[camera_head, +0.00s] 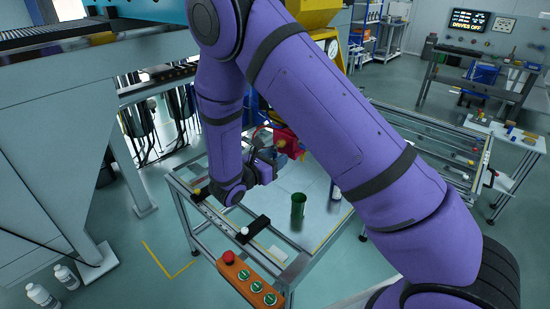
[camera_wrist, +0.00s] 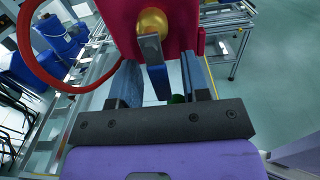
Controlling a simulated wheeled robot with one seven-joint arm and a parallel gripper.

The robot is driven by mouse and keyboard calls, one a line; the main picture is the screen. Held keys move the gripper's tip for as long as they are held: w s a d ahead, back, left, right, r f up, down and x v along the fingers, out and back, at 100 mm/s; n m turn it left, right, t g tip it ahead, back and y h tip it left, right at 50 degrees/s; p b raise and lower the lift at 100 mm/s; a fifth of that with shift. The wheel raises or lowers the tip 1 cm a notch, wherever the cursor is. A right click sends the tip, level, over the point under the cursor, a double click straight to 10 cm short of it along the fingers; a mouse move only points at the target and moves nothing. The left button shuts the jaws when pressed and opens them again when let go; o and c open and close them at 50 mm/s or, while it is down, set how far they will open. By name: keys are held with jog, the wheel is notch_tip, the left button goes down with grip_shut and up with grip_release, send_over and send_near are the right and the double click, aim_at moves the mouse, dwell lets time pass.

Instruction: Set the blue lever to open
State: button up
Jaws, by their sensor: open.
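The blue lever (camera_wrist: 158,84) hangs from a round brass hub on a red valve body (camera_wrist: 189,18) in the wrist view. A grey plate shows just below the hub, above the blue part. My gripper (camera_wrist: 161,66) is open, with one finger on each side of the lever. I cannot tell whether either finger touches it. In the head view my gripper (camera_head: 268,163) is beside the red valve body (camera_head: 291,141), partly hidden by my wrist. The lever cannot be made out clearly there.
In the head view, a green cup (camera_head: 298,207) stands on the table below my gripper. An orange button box (camera_head: 247,279) is at the table's front edge.

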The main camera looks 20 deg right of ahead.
aim_at(293, 147)
grip_shut()
jog(key=shift+s, duration=0.1)
jog(key=n, duration=0.3)
jog(key=s+n, duration=0.1)
jog(key=n, duration=0.2)
jog(key=s+d+r+n, duration=0.1)
jog(key=n, duration=0.2)
jog(key=shift+s+d, duration=0.1)
jog(key=n, duration=0.1)
jog(key=r+n, duration=0.1)
jog(key=n, duration=0.3)
jog(key=shift+s+d+r, duration=0.15)
jog(key=shift+s, duration=0.2)
jog(key=shift+s+r+n, duration=0.1)
jog(key=shift+r+n, duration=0.2)
jog(key=shift+n, duration=0.7)
jog(key=shift+r+n, duration=0.3)
jog(key=shift+n, duration=0.7)
